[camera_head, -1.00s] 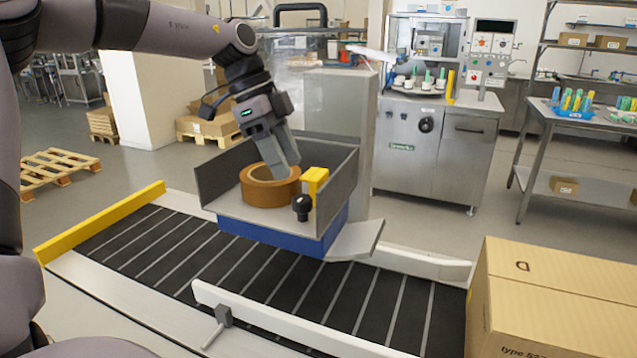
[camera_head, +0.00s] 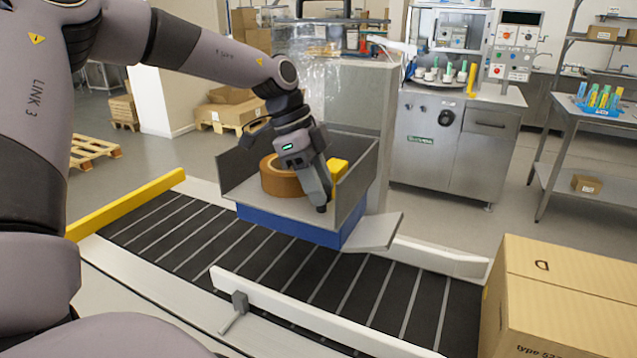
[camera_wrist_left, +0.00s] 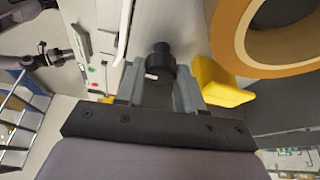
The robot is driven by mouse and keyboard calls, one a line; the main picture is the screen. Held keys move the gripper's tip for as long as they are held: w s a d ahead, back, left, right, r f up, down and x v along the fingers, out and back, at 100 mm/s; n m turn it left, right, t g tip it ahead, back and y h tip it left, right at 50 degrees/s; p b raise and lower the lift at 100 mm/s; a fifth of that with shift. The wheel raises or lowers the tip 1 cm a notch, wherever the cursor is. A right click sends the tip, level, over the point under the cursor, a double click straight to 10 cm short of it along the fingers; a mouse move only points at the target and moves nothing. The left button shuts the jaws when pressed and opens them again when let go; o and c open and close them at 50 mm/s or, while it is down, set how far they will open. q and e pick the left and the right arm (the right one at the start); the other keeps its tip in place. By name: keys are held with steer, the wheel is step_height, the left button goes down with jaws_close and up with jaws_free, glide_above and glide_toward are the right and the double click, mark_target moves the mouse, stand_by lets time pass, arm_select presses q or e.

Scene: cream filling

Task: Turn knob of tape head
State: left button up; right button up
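The tape head is a grey open-sided tray (camera_head: 262,198) on a blue base (camera_head: 290,226), holding a brown tape roll (camera_head: 281,177) and a yellow block (camera_head: 339,166). In the left wrist view the black knob (camera_wrist_left: 160,62) shows between the two fingers, with the yellow block (camera_wrist_left: 218,82) to its right. My left gripper (camera_head: 321,200) is over the knob, pointing down, and hides most of it in the head view. In the left wrist view its fingers (camera_wrist_left: 158,88) are apart, one on each side of the knob, with no clear contact. My right gripper is not in view.
The black conveyor (camera_head: 290,275) runs below, with white side rails (camera_head: 310,315) and a yellow rail (camera_head: 130,203). A cardboard box (camera_head: 565,300) stands at the right end. A steel machine (camera_head: 450,140) is behind. The tray's grey walls rise close to my left gripper.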

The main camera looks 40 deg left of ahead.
arm_select(q)
steer(key=shift+m, duration=0.4)
steer(key=m+g+p, duration=0.1)
steer(key=m, duration=0.1)
steer(key=shift+w+m+h, duration=0.1)
steer(key=shift+m+h, duration=0.2)
steer(key=shift+m, duration=0.1)
steer(key=m+g, duration=0.2)
steer(key=m, duration=0.2)
steer(key=shift+w+p, duration=0.1)
steer(key=shift+p, duration=0.25)
steer(key=m+g, duration=0.1)
steer(key=m, duration=0.2)
steer(key=m+y, duration=0.1)
steer(key=m, duration=0.1)
steer(key=shift+w+m+g, duration=0.15)
steer(key=shift+m+g, duration=0.25)
steer(key=shift+d+m+g+y+p, duration=0.1)
steer(key=shift+m+g+y+p, duration=0.45)
steer(key=shift+m, duration=1.75)
steer(key=shift+y, duration=0.35)
steer(key=o, duration=0.8)
